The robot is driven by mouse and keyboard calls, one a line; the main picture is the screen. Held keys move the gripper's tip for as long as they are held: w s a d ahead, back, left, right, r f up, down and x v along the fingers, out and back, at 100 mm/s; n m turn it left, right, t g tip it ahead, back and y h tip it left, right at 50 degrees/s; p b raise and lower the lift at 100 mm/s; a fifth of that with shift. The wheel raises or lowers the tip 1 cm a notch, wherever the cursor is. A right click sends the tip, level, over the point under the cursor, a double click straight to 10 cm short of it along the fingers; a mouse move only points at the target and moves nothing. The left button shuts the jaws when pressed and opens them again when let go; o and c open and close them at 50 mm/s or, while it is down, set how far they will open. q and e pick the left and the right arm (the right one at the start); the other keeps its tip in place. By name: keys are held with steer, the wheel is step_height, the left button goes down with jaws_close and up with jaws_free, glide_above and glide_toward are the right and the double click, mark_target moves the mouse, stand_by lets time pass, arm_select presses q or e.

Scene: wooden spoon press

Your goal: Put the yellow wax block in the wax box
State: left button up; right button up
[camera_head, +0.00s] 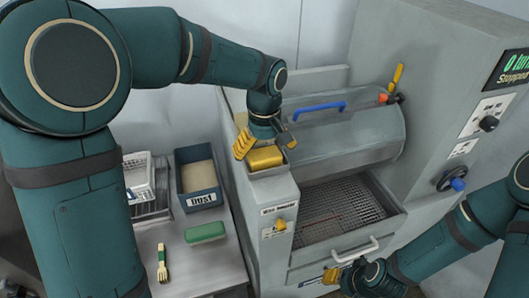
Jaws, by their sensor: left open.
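The yellow wax block (265,158) sits in the opening of a small grey box (271,173) on top of the machine's left column, which looks like the wax box. The block's top shows above the rim; its lower part is hidden. My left gripper (264,147) is open just above the block, with its yellow-padded finger at the block's left and the other finger at its right. Contact with the block cannot be made out. My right gripper (333,276) is low by the drawer front, below the drawer handle, partly hidden by its own wrist.
A clear cover with a blue handle (319,107) lies right of the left gripper. Below it is an open drawer with a mesh floor (338,213) and a handle (355,250). A dust bin (199,199), green block (205,232) and brush (162,263) are on the left table.

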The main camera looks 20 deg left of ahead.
mark_target(265, 153)
arm_select(q)
step_height(265, 153, up, 11)
steer(key=p, duration=0.1)
stand_by(0.5)
